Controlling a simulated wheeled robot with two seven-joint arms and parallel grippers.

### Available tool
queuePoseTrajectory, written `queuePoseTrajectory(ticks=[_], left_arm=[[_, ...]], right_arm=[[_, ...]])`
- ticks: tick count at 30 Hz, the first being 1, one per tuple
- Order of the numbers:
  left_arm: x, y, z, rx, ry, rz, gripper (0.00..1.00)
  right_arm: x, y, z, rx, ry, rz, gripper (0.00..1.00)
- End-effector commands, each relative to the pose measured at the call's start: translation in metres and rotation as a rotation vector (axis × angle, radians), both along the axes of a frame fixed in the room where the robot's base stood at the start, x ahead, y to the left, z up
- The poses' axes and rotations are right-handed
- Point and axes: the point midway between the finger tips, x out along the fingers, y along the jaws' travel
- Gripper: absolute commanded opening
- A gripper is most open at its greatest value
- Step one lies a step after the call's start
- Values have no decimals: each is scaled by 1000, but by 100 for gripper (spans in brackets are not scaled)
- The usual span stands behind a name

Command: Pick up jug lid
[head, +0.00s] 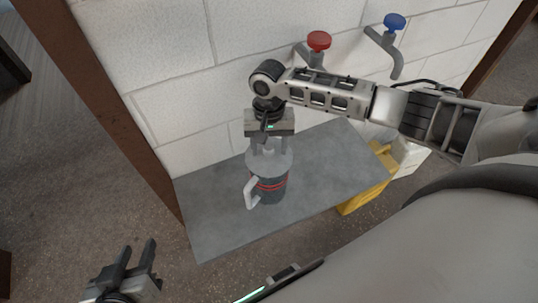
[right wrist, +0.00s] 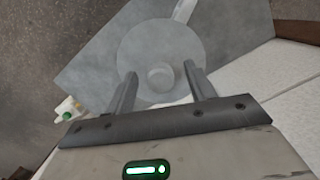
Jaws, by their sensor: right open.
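The jug (head: 270,192) is dark grey with red bands and a pale handle at its left, and stands upright on the grey bench. The round grey jug lid (head: 262,162) sits on top of it; it also shows in the right wrist view (right wrist: 160,40), with a round knob (right wrist: 161,76). My right gripper (head: 269,148) is open directly above the lid, pointing down. In the right wrist view its fingers stand on either side of the knob, with gaps. Whether the fingertips touch the lid is unclear. My left gripper (head: 137,257) is open and empty, low at the left.
The grey bench top (head: 215,220) is otherwise clear around the jug. A white block wall (head: 170,50) stands behind it. A red-handled tap (head: 319,40) and a blue-handled tap (head: 394,21) jut from the wall near my right arm. A yellow object (head: 362,196) is beside the bench at right.

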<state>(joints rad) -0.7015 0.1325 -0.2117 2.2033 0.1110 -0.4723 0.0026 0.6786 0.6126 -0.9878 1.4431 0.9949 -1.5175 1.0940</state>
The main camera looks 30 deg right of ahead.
Motion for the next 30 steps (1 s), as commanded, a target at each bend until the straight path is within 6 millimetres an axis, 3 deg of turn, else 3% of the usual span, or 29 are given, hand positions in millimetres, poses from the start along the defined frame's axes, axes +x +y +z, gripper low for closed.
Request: queuePoseTrajectory(ticks=[8,13,23,30], left_arm=[[1,0,2,-1,-4,-1,36],[1,0,2,0,-5,-1,36],[1,-1,3,-1,-5,-2,36],[0,-1,8,-2,-3,-2,36]], right_arm=[[0,0,-3,0,-1,1,52],[0,0,-3,0,-1,0,6],[0,0,-1,0,-2,0,5],[1,0,22,0,-4,-1,5]])
